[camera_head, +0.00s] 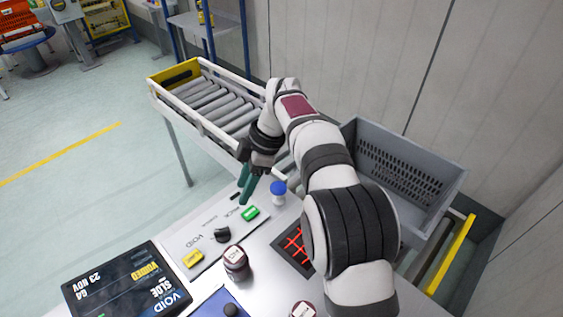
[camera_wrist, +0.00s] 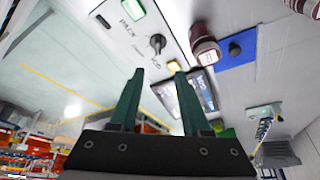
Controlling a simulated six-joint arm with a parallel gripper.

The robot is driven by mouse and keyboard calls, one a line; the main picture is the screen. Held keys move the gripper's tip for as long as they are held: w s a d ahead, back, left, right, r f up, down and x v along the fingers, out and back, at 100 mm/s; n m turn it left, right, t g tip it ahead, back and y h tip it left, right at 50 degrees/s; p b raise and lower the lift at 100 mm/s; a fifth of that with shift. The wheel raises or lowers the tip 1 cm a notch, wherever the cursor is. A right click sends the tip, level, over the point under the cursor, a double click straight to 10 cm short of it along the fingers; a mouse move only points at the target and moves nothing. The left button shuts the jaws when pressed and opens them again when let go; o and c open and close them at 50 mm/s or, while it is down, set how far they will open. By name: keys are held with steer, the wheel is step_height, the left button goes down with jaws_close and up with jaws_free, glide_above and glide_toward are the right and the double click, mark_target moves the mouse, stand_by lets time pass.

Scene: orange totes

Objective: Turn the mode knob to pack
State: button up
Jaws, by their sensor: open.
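The mode knob (camera_head: 222,235) is a small black knob on the pale control panel, between the printed words VOID and PACK. It also shows in the wrist view (camera_wrist: 157,43), beyond my fingertips. Which word it points to is too small to tell. My gripper (camera_head: 247,189) has two green fingers and hangs above the panel's far end, past the green button (camera_head: 250,213), apart from the knob. In the wrist view my gripper (camera_wrist: 158,70) is open, with nothing between its fingers.
A yellow button (camera_head: 193,258) lies nearer than the knob. A dark-lidded jar (camera_head: 236,264) stands right of the panel, and a blue-capped jar (camera_head: 278,194) near my gripper. A screen (camera_head: 128,285) reads VOID and SLOE. A grey crate (camera_head: 430,170) stands right, behind my arm.

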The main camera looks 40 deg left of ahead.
mark_target(221, 230)
steer(key=shift+n, duration=0.5)
steer(key=x, duration=1.1)
steer(key=a+x, duration=0.1)
steer(key=x, duration=0.5)
steer(key=shift+s+r, duration=0.25)
steer(key=shift+s, duration=0.1)
jaws_close()
